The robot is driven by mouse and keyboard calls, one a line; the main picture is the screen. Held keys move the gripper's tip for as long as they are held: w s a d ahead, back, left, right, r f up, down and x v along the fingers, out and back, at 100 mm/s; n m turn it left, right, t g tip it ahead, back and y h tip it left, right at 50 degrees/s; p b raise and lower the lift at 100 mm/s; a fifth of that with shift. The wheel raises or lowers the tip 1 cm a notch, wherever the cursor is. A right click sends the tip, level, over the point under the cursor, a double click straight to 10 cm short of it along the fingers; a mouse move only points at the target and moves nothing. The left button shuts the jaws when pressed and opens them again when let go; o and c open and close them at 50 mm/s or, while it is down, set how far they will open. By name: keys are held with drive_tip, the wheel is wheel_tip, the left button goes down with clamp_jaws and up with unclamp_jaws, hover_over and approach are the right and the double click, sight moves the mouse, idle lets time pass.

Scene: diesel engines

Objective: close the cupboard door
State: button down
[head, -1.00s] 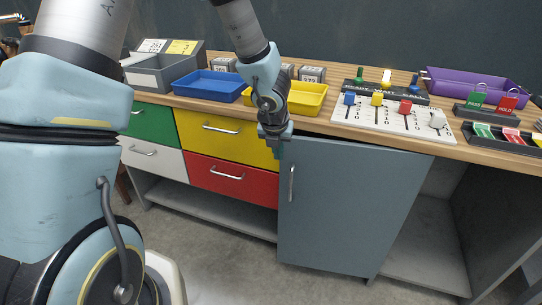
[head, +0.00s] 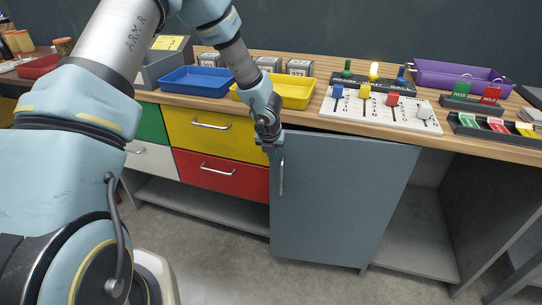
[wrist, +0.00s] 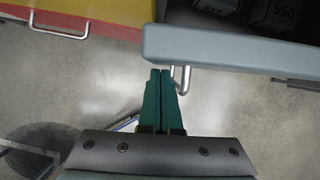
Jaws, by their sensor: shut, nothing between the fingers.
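The grey-blue cupboard door (head: 335,205) hangs below the worktop and stands ajar; its upright bar handle (head: 281,176) is near its left edge. In the wrist view the door's top edge (wrist: 235,52) runs across the upper right, with the handle (wrist: 181,80) below it. My gripper (head: 271,146) is at the door's upper left corner, on the outer side. In the wrist view my gripper (wrist: 160,74) has its green fingers together and empty, just beside the handle and close to the door's face. I cannot tell whether they touch it.
Yellow (head: 208,132) and red (head: 222,174) drawers stand left of the door. Dark items (wrist: 275,15) sit inside the cupboard. An open bay (head: 415,230) lies to the right. Trays and a slider board (head: 380,108) cover the worktop above. The floor before the door is clear.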

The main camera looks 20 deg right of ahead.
idle(0.3)
drive_tip(key=w+d+p, duration=0.1)
drive_tip(key=p, duration=0.1)
drive_tip(key=w+d+m+p, duration=0.1)
drive_tip(key=w+p, duration=0.1)
idle(0.3)
